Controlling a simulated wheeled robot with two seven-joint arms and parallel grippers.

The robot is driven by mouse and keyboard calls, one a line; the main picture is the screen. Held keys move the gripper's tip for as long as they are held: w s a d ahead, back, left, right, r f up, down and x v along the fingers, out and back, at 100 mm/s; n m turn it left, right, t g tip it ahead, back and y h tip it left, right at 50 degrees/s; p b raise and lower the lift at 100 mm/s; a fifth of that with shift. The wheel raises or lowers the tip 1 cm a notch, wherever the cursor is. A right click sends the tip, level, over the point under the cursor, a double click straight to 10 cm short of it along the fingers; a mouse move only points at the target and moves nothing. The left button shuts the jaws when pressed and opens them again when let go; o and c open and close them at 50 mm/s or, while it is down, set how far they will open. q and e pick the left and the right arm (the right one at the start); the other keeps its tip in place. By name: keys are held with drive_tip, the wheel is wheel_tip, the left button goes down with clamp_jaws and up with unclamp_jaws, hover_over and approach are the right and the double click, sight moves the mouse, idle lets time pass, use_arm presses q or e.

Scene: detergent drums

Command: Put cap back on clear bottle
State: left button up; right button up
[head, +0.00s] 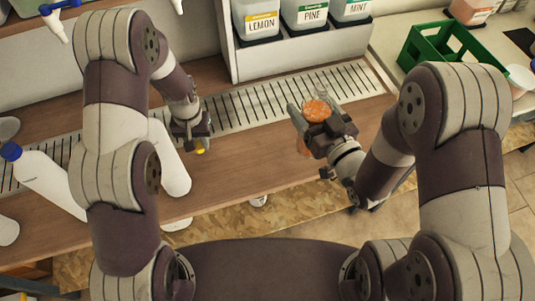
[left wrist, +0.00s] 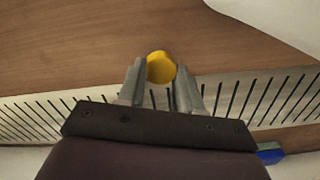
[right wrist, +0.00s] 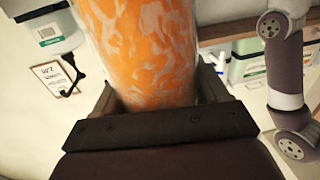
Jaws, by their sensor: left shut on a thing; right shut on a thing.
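My left gripper (head: 197,144) is shut on a small round yellow cap (head: 200,151), held over the wooden counter near the metal drain grate. In the left wrist view the cap (left wrist: 161,67) sits between the two fingertips. My right gripper (head: 314,120) is shut on the clear bottle (head: 316,107), which has orange, marbled-looking contents. The bottle is held to the right of the cap and well apart from it. In the right wrist view its orange body (right wrist: 145,50) fills the space between the fingers. Its mouth is not clear to see.
A white bottle with a blue cap (head: 45,180) and another white bottle (head: 172,165) are at the left, partly behind my left arm. Drums labelled LEMON (head: 262,20), PINE and MINT stand at the back. A green crate (head: 415,47) is back right. The counter (head: 250,165) between my grippers is clear.

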use_arm(q)
drive_tip(key=shift+f+b, duration=0.65)
drive_tip(key=shift+b, duration=0.05)
use_arm(e)
drive_tip(key=w+a+f, duration=0.6)
drive_tip(key=a+f, duration=0.1)
drive_tip(key=a, duration=0.3)
use_arm(q)
drive_tip(key=shift+f+b, duration=0.35)
use_arm(e)
wheel_tip(320, 180, down, 4)
drive_tip(key=shift+r, duration=0.1)
